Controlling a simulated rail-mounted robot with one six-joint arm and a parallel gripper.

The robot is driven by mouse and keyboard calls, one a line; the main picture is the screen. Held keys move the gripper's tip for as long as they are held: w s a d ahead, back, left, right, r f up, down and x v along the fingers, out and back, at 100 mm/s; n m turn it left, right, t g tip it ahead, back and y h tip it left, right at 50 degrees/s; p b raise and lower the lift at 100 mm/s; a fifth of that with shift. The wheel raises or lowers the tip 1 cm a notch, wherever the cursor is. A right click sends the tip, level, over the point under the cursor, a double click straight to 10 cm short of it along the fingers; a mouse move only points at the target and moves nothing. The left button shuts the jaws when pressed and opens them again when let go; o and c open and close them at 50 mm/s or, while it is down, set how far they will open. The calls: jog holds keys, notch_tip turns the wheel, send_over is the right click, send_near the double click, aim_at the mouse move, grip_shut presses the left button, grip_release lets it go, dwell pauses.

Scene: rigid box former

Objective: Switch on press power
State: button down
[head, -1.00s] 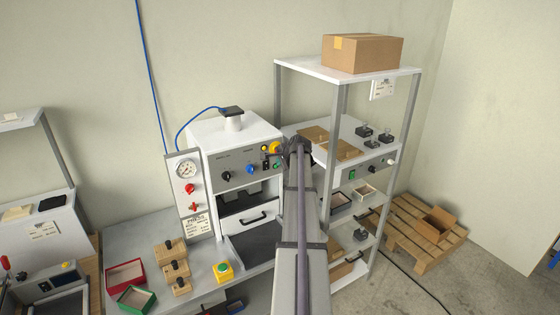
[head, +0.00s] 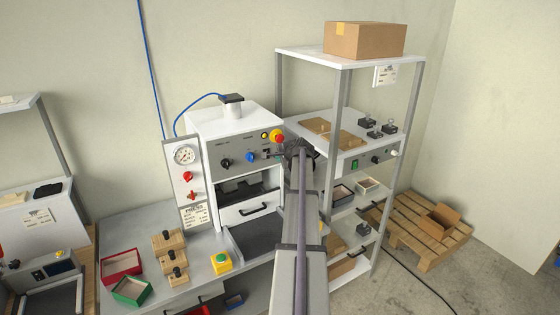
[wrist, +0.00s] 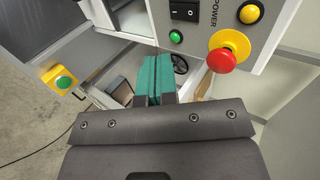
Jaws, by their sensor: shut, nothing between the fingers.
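The white press (head: 235,122) stands on the grey bench with a dark control panel. In the wrist view its power switch (wrist: 184,11) is a black rocker beside the word POWER, near a green button or lamp (wrist: 176,36). I cannot tell its position. A red mushroom button (wrist: 221,60) on a yellow collar is to the right; it also shows in the head view (head: 278,138). My gripper (wrist: 155,80) has its teal fingers shut and empty, apparently apart from the switch. In the head view my gripper (head: 284,153) is at the panel's right end, partly hiding the lower controls there.
A shelf rack (head: 342,100) with a cardboard box (head: 364,40) on top stands close to the right of my arm. A yellow box with a green button (head: 221,262), wooden blocks (head: 170,258) and red and green trays (head: 131,290) are on the bench.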

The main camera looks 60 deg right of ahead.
jog(key=w+r+b+x, duration=0.1)
jog(key=b+x, duration=0.3)
jog(key=x, duration=0.7)
jog(key=shift+d+r, duration=0.25)
jog(key=shift+r, duration=0.05)
